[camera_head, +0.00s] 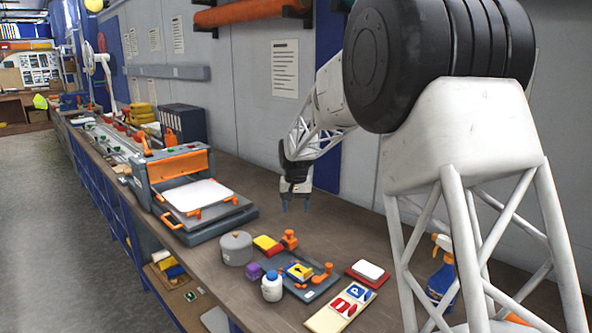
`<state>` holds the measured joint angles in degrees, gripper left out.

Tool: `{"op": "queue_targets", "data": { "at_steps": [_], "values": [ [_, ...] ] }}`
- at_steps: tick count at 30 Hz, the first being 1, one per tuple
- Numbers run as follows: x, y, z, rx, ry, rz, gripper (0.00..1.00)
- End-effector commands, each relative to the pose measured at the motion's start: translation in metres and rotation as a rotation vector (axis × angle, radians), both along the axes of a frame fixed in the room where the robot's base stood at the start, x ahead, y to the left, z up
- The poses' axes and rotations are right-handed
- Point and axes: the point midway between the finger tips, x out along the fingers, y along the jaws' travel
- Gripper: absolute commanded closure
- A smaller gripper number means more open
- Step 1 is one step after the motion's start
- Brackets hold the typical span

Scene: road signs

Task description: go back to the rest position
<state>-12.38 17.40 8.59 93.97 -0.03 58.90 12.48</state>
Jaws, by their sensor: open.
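My gripper (295,205) hangs in the air over the bench, pointing down, with its two blue-grey fingertips apart and nothing between them. It is behind and above the small items on the workbench (335,217). A pale board (324,317) with a blue P sign (356,292) and red sign pieces lies at the bench's front. A dark plate (322,287) with an orange handle and a yellow sign piece (299,271) lies just left of it. Nothing touches the gripper.
A grey round tin (236,247), a purple block (254,271), a white bottle (272,287) and an orange knob (289,239) stand nearby. A red pad (367,281) with a white top lies right. A grey-orange press (195,195) stands left. A spray bottle (440,275) is partly hidden by my arm's stand.

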Motion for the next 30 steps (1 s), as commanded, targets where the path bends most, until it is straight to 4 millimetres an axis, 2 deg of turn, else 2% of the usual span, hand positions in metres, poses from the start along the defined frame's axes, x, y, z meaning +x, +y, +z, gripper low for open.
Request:
{"op": "queue_targets", "data": {
  "at_steps": [3,15,30],
  "values": [
    [-0.024,-0.015,0.019,0.002,-0.012,-0.001,0.41],
    [-0.109,-0.061,0.066,0.005,-0.048,-0.004,0.41],
    [-0.223,-0.110,0.101,0.006,-0.091,-0.009,0.41]
  ]
}}
